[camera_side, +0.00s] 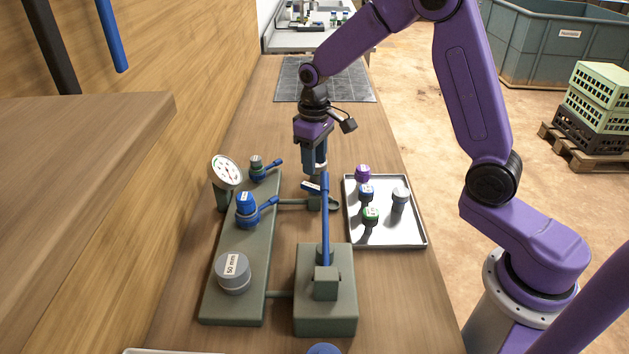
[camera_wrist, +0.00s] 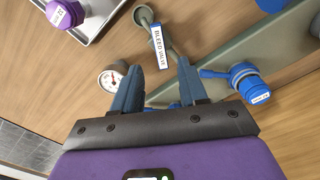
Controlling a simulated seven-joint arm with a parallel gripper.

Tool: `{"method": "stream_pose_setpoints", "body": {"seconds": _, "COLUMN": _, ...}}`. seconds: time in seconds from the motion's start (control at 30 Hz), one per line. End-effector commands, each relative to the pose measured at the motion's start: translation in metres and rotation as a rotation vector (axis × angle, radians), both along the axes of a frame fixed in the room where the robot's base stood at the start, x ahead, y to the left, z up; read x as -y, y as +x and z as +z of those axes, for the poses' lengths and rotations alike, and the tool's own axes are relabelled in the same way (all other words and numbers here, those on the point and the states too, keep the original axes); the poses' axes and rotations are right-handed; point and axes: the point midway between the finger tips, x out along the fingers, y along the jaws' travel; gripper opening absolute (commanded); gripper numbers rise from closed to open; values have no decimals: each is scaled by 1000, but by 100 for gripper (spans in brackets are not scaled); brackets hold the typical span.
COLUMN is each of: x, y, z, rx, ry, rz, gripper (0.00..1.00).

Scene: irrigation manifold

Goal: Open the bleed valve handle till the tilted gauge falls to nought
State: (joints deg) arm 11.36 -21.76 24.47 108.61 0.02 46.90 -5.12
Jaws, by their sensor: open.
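The bleed valve handle (camera_wrist: 160,46) is a short blue bar with a white BLEED VALVE label. It also shows in the side view (camera_side: 312,187), low on the pipe beside the manifold. My gripper (camera_wrist: 162,67) is open, its fingertips spread near the handle's lower end in the wrist view; I cannot tell whether they touch it. In the side view my gripper (camera_side: 317,188) points down over the valve and partly hides it. The tilted gauge (camera_side: 226,172) has a white face and stands at the manifold's far left; its reading is too small to tell.
A small round gauge (camera_wrist: 113,76) shows left of my fingers. A blue lever (camera_side: 325,225) rises close to my gripper. The green manifold (camera_side: 228,312) carries blue valves (camera_side: 246,206) and a grey 50 mm cap (camera_side: 233,271). A tray (camera_side: 408,240) with several caps lies right.

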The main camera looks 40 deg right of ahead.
Motion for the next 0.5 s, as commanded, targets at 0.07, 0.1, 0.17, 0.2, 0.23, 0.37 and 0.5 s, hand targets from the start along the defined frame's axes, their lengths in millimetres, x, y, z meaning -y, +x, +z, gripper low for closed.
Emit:
{"method": "stream_pose_setpoints", "body": {"seconds": 0.07, "x": 0, "y": -2, "z": -16, "rx": -6, "ry": -2, "rz": 1, "gripper": 43}}
{"method": "stream_pose_setpoints", "body": {"seconds": 0.1, "x": 0, "y": -1, "z": -24, "rx": -7, "ry": -1, "rz": 1, "gripper": 43}}
{"method": "stream_pose_setpoints", "body": {"seconds": 0.17, "x": 0, "y": -1, "z": -33, "rx": -6, "ry": -2, "rz": 2, "gripper": 43}}
{"method": "stream_pose_setpoints", "body": {"seconds": 0.2, "x": 0, "y": -1, "z": -39, "rx": -5, "ry": -1, "rz": 2, "gripper": 43}}
{"method": "stream_pose_setpoints", "body": {"seconds": 0.23, "x": 0, "y": -1, "z": -44, "rx": -5, "ry": -1, "rz": 1, "gripper": 43}}
{"method": "stream_pose_setpoints", "body": {"seconds": 0.37, "x": 0, "y": -1, "z": -58, "rx": -3, "ry": -1, "rz": 1, "gripper": 43}}
{"method": "stream_pose_setpoints", "body": {"seconds": 0.5, "x": 0, "y": -1, "z": -66, "rx": -1, "ry": 0, "rz": 1, "gripper": 43}}
